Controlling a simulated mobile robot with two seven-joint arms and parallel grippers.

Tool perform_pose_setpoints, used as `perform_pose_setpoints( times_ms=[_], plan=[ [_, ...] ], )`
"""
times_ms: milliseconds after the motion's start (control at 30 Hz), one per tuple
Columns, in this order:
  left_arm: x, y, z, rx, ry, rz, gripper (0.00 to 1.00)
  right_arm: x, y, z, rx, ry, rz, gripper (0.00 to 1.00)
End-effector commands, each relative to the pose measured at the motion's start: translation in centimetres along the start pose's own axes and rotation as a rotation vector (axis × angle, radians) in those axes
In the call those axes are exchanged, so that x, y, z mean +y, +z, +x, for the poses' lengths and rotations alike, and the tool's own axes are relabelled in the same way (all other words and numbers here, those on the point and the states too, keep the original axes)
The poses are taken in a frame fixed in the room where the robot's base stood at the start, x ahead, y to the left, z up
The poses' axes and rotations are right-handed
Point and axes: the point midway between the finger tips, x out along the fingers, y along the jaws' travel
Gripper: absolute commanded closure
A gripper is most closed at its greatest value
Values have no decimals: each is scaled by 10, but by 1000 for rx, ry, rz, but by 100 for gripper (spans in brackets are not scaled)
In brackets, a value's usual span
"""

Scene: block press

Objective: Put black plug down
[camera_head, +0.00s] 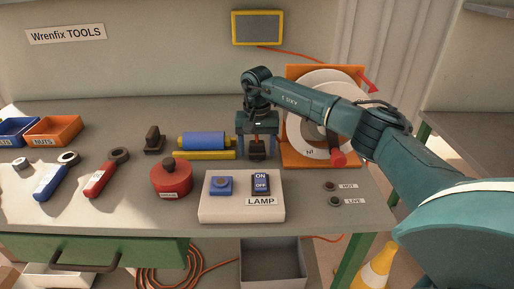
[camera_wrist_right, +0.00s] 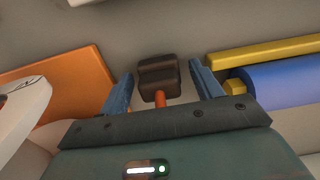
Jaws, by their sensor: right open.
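The black plug (camera_head: 257,150) stands on the workbench (camera_head: 215,115) behind the lamp box, at the right end of the yellow bar. In the right wrist view the plug (camera_wrist_right: 158,79) shows as a dark block with an orange lower part or cord, between the two blue fingers and touching neither. My right gripper (camera_head: 257,143) is open around the plug, with a gap on each side. It also shows in the right wrist view (camera_wrist_right: 160,90). My left gripper is not in view.
A white lamp box (camera_head: 228,209) stands in front, with an orange-framed dial (camera_head: 292,153) close on the right. A blue roller (camera_head: 203,140) and yellow bar (camera_head: 206,155) lie to the left. A red round can (camera_head: 171,180) and a small dark block (camera_head: 154,140) are further left.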

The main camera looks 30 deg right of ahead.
Motion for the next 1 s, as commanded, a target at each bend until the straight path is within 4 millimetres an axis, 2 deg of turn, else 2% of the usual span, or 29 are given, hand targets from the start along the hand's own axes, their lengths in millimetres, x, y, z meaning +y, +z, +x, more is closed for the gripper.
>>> perform_pose_setpoints(
  times_ms=[33, 167, 300, 500, 700, 1000],
  plan=[
    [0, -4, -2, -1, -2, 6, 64, 0, -1, -11, 3, -2, 0, 35],
    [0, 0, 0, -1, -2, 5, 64, 0, -1, -35, 5, -2, 0, 35],
    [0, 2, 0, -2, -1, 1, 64, -1, -1, -68, 4, -3, 0, 35],
    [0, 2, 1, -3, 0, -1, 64, 0, -1, -106, 3, -2, 1, 35],
    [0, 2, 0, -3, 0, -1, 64, 0, 0, -123, 1, -1, 0, 35],
    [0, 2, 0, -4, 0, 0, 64, 0, 0, -125, 0, 0, 0, 35]
  ],
)
